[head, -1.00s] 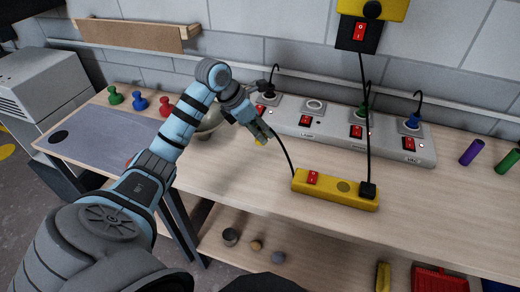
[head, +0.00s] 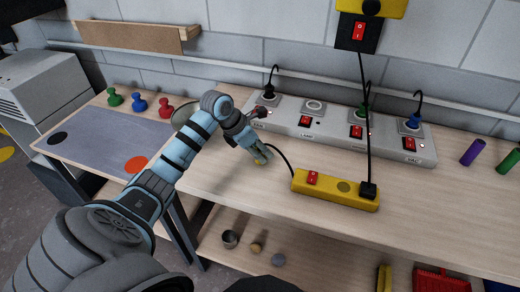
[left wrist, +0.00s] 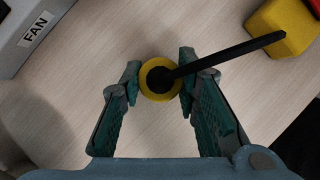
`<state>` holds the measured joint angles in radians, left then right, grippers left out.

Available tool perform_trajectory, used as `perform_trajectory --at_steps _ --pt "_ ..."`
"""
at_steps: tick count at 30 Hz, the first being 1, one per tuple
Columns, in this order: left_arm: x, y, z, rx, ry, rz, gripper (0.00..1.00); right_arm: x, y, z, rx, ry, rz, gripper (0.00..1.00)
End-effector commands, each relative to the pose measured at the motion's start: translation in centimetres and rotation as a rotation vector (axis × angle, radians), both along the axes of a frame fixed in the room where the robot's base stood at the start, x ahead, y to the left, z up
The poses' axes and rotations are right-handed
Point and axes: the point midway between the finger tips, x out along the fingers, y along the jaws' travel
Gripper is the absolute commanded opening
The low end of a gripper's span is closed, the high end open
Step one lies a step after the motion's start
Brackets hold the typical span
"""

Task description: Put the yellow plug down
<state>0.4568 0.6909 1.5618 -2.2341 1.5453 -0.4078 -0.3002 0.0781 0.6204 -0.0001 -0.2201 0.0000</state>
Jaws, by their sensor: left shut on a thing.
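The yellow plug (head: 260,161) is between the fingers of my left gripper (head: 258,154), left of the yellow power strip. In the left wrist view, the plug (left wrist: 151,92) shows end-on as a yellow round body with a black centre. The fingers are shut on its two sides, and its black cord runs off to the upper right, towards the strip. The plug is low over the bench top (head: 230,190); I cannot tell whether it touches. My right gripper is not in view.
The yellow power strip (head: 335,190) with a red switch lies to the right. The long white socket strip (head: 330,122) with several red switches stands behind. A round bowl (head: 183,113) is partly hidden by my arm. Bare bench lies in front of the plug.

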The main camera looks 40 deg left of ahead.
Motion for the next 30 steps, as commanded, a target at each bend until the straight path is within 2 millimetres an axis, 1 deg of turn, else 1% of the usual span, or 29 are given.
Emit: perform_trajectory --at_steps 2,3,6,14,17,19,23,27,30 --pt "0.0 0.0 -0.2 0.0 0.0 0.0 0.0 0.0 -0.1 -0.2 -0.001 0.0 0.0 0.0" --pt "0.0 0.0 -0.1 0.0 0.0 0.0 0.34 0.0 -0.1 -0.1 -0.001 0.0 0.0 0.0" --pt "0.0 0.0 -0.1 0.0 0.0 0.0 0.49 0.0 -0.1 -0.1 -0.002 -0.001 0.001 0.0" --pt "0.0 0.0 -0.1 0.0 0.0 0.0 0.49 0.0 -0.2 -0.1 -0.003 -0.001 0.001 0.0" --pt "0.0 0.0 0.5 0.0 0.0 0.0 0.49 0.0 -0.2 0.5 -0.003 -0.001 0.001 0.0" --pt "0.0 0.0 1.5 0.0 0.0 0.0 0.49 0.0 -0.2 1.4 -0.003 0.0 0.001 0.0" --pt "-1.2 0.8 3.6 0.006 -0.003 0.0 0.49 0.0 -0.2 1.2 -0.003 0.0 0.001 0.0" --pt "-3.0 1.6 7.1 0.007 -0.002 0.001 0.49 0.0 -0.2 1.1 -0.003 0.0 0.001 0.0" --pt "-4.3 2.1 9.3 0.007 0.0 0.0 0.49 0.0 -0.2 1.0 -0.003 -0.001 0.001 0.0"
